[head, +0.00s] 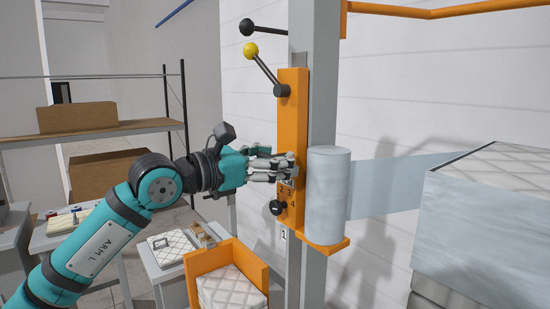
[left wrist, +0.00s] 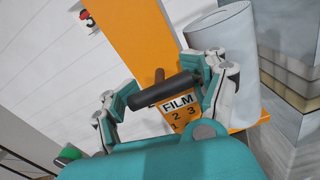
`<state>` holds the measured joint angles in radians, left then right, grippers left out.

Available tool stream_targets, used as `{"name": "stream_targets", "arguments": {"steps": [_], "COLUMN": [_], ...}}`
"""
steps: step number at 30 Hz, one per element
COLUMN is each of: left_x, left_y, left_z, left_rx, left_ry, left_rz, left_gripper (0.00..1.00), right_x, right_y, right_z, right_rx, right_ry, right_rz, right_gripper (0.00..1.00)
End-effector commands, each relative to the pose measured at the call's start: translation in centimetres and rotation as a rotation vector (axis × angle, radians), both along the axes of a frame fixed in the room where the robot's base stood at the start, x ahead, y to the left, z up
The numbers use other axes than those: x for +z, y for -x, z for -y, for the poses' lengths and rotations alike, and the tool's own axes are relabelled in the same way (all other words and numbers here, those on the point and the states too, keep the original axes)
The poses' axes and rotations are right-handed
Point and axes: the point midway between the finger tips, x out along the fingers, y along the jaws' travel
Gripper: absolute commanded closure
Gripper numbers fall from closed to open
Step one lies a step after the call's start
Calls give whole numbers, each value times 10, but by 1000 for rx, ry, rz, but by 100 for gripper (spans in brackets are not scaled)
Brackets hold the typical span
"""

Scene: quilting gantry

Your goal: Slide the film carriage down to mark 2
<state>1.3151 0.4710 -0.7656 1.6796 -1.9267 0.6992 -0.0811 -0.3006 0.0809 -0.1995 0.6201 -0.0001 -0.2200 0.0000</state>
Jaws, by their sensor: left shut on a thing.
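The orange film carriage (head: 292,110) sits on a grey upright post (head: 323,90). It carries a pale film roll (head: 328,190) on an orange shelf, and a film sheet runs off to the right. My left gripper (head: 288,168) is at the carriage's front, just above a number plate. In the left wrist view its fingers (left wrist: 168,92) are shut on a dark bar handle (left wrist: 152,95) that stands out from the carriage. The plate (left wrist: 180,108) below the handle reads FILM with several numbers. No pointer against the marks can be made out. My right gripper is out of view.
A yellow-knobbed lever (head: 250,50) and a black-knobbed lever (head: 247,27) stick out above. A black knob (head: 276,208) is low on the carriage. An orange bin (head: 258,265) with quilted pieces stands below. A large quilted stack (head: 490,220) is at right.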

Motion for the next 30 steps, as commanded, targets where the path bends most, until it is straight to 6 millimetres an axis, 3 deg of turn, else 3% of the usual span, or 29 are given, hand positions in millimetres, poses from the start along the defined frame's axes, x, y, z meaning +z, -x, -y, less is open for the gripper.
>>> {"name": "stream_targets", "arguments": {"steps": [5,24,30], "left_x": [-19,-145,-154], "left_y": [0,0,0], "left_z": [0,1,1], "left_rx": [-1,-2,-1], "left_ry": [1,-2,-2], "left_rz": [0,-5,-5], "left_gripper": [98,98,98], "right_x": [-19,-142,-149], "right_y": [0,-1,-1], "right_z": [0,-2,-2], "right_rx": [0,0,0], "right_ry": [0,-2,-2], "right_rz": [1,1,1], "right_gripper": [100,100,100]}}
